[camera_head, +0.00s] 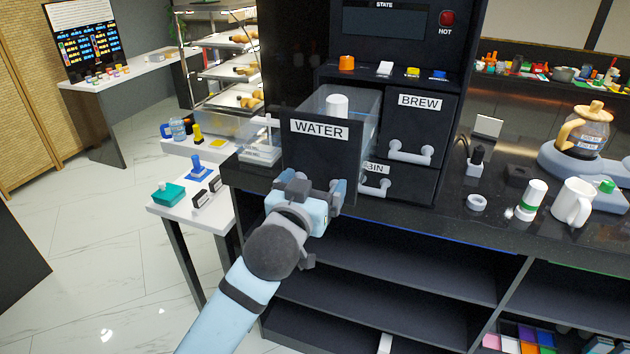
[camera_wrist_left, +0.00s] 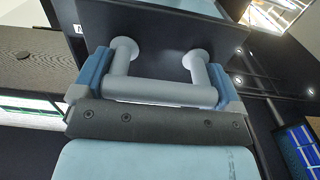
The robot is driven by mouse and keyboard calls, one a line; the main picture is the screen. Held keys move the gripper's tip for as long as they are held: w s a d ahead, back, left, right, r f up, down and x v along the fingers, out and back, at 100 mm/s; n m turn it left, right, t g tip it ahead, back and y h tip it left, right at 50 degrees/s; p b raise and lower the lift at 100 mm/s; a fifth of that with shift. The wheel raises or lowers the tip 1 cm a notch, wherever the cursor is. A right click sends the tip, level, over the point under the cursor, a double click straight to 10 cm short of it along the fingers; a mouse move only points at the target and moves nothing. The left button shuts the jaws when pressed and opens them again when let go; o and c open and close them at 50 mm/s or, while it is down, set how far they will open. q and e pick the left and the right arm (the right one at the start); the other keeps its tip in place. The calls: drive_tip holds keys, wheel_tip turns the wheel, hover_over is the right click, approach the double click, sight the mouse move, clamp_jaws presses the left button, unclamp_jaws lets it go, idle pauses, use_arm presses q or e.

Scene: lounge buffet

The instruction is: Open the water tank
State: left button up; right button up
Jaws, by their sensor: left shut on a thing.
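The water tank (camera_head: 320,148) is a clear-walled drawer with a dark front labelled WATER. It is pulled out from the black coffee machine (camera_head: 295,60), and a white cylinder (camera_head: 337,105) shows inside it. My left gripper (camera_head: 313,190) is at the lower part of the tank front. In the left wrist view, its blue fingers sit at both ends of the grey bar handle (camera_wrist_left: 160,92), shut on it. The handle is mostly hidden behind my gripper in the head view. My right gripper is not in view.
The BREW drawer (camera_head: 419,120) and BIN drawer (camera_head: 400,183) beside the tank are closed. A white stand (camera_head: 262,147) is left of the tank. A mug (camera_head: 572,203) and a coffee pot (camera_head: 585,132) stand on the counter at right. Open shelves (camera_head: 390,265) lie below.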

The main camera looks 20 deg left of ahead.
use_arm(q)
drive_tip(key=shift+s, duration=0.3)
drive_tip(key=o, duration=1)
drive_tip(key=shift+w, duration=0.1)
drive_tip(key=shift+c, duration=0.2)
drive_tip(key=s+p, duration=0.3)
drive_tip(key=s, duration=1)
drive_tip(key=shift+s, duration=0.4)
